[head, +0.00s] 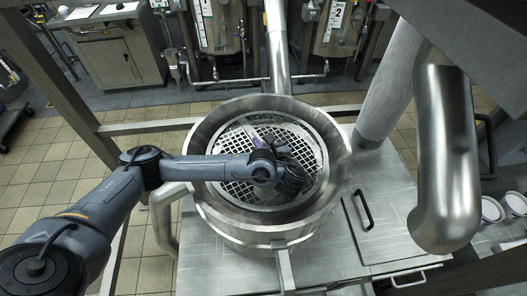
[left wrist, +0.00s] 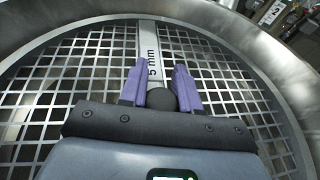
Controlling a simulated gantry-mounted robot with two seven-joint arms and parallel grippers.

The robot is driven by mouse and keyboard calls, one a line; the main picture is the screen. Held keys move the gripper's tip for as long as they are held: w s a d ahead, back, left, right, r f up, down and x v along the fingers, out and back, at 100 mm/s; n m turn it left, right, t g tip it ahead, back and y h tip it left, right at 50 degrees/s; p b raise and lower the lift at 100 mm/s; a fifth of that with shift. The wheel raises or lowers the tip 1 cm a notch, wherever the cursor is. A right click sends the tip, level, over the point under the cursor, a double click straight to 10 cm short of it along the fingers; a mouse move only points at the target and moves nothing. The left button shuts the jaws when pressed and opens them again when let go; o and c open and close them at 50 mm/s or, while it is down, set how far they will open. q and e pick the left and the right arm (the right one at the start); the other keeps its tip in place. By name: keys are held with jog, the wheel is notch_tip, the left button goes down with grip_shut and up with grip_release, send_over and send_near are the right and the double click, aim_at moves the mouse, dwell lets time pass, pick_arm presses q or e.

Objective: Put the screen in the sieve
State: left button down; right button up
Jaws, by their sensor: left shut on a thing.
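The screen (head: 237,192) is a round metal grid with a light rim and a flat bar across it marked "5 mm" (left wrist: 152,62). It lies inside the round steel sieve (head: 270,236) and looks roughly level. I cannot tell whether its rim rests fully on the seat. My left gripper (head: 259,143) reaches in over the sieve wall from the left. Its purple fingers (left wrist: 160,88) are shut on the dark round knob (left wrist: 165,99) on the screen's bar. My wrist hides part of the screen in the head view. My right gripper is not in view.
A steel table with a black-handled lid (head: 362,210) lies right of the sieve. A thick steel pipe (head: 443,150) stands further right. Jacketed tanks (head: 216,25) and a cabinet (head: 120,55) are at the back. Frame posts (head: 60,75) stand at left.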

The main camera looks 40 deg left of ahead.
pick_arm(q)
notch_tip(320, 180, down, 3)
jog(key=shift+f+b, duration=0.15)
jog(key=shift+b, duration=0.75)
jog(key=c, duration=0.8)
grip_release()
